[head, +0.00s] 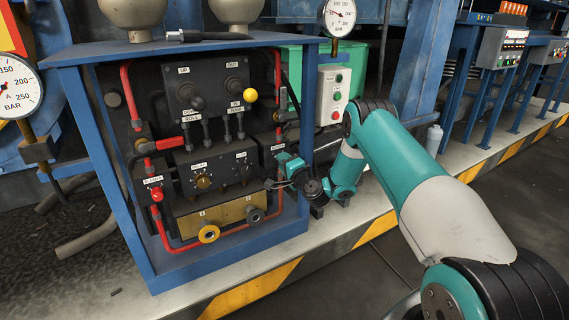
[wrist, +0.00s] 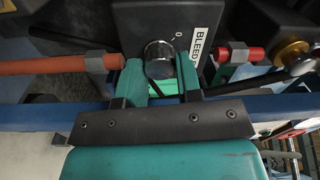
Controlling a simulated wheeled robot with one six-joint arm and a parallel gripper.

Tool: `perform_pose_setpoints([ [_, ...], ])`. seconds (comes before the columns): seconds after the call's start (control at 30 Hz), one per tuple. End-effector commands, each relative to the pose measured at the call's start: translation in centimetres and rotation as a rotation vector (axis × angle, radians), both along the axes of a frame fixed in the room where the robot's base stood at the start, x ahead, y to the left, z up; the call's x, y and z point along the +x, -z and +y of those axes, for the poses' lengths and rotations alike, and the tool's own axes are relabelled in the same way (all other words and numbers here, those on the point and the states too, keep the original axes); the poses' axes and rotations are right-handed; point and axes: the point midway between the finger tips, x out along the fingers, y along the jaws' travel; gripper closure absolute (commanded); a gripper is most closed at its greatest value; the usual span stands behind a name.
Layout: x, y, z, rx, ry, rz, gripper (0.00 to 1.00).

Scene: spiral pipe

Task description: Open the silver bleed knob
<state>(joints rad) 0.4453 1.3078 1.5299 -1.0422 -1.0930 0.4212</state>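The silver bleed knob (wrist: 159,59) is a short round cylinder on a black box with a white BLEED label (wrist: 203,42) beside it. In the wrist view my gripper (wrist: 160,70) has its two teal fingers on either side of the knob. A narrow gap seems to show at the sides, so the fingers look open around it; contact is hard to judge. In the head view my gripper (head: 272,184) is at the right side of the panel frame, and I cannot make out the knob there.
The blue cabinet frame (head: 127,220) stands around the panel, with a post close to my arm. Red pipes (head: 167,143), a yellow-knobbed lever (head: 250,95) and a brass plate (head: 222,216) are nearby. A red-tipped rod (wrist: 252,53) lies right of the knob.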

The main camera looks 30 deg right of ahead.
Motion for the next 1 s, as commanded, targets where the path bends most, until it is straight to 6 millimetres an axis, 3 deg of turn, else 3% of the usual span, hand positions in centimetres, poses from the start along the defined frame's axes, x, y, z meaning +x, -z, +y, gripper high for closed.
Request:
perform_pose_setpoints([
  [0.03, 0.0, 0.0, -0.1, 0.0, 0.001, 0.001, 0.57],
  [0.1, 0.0, 0.0, 0.0, 0.0, 0.001, 0.001, 0.43],
  [0.47, -0.3, 0.1, 0.0, -0.001, -0.001, 0.002, 0.43],
  [0.9, -6.0, 1.3, 0.1, 0.003, 0.003, 0.001, 0.43],
  [1.0, -6.2, 1.0, 0.0, -0.002, 0.002, -0.003, 0.43],
])
